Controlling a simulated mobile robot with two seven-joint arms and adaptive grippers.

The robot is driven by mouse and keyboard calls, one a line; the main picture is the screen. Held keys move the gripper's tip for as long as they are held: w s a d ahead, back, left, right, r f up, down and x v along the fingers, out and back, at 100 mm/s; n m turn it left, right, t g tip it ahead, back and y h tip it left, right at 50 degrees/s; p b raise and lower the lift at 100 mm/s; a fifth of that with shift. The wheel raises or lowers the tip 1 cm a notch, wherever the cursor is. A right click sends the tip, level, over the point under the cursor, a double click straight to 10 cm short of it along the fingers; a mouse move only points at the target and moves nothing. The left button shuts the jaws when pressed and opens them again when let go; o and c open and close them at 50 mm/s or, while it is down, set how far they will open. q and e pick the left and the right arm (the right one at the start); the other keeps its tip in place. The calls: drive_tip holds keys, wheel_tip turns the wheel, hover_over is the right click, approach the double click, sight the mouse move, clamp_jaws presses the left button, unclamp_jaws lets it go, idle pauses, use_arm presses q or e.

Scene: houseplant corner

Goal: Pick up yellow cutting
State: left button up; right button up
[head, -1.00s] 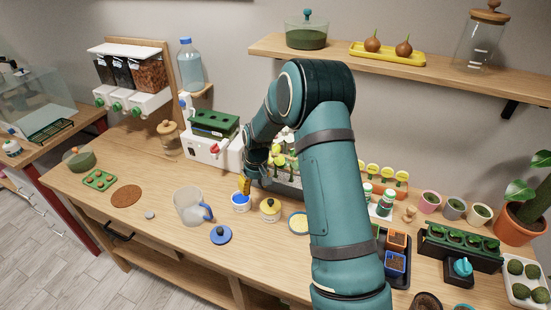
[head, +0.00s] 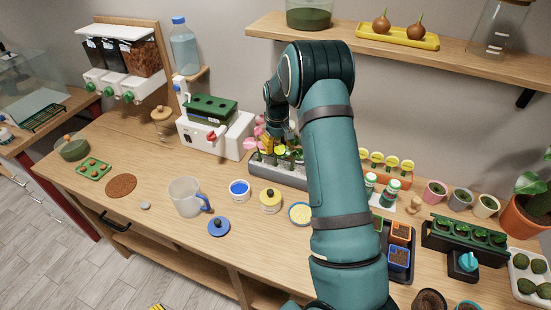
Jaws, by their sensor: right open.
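A grey planter tray (head: 292,179) on the counter holds several cuttings in a row. A yellow-green cutting (head: 280,150) shows among them, with pink ones (head: 259,133) to its left. My right gripper (head: 269,146) reaches down over the tray's left part, close beside the yellow-green cutting. It is open; I cannot tell whether its fingers touch any cutting. My right arm hides the tray's right end. My left gripper is out of view.
A white machine with a green tray on top (head: 212,107) stands left of the planter. In front are a blue-filled pot (head: 239,190), a yellow-lidded jar (head: 270,200), a blue lid (head: 219,226) and a clear jug (head: 185,197). A wooden shelf (head: 420,59) hangs above right.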

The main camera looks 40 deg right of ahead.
drive_tip(key=shift+o, duration=0.3)
drive_tip(key=shift+w+a+f, duration=0.1)
drive_tip(key=shift+a+f, duration=0.05)
drive_tip(key=shift+f, duration=1.2)
drive_tip(key=shift+a+f, duration=0.15)
drive_tip(key=shift+f, duration=1.2)
clamp_jaws()
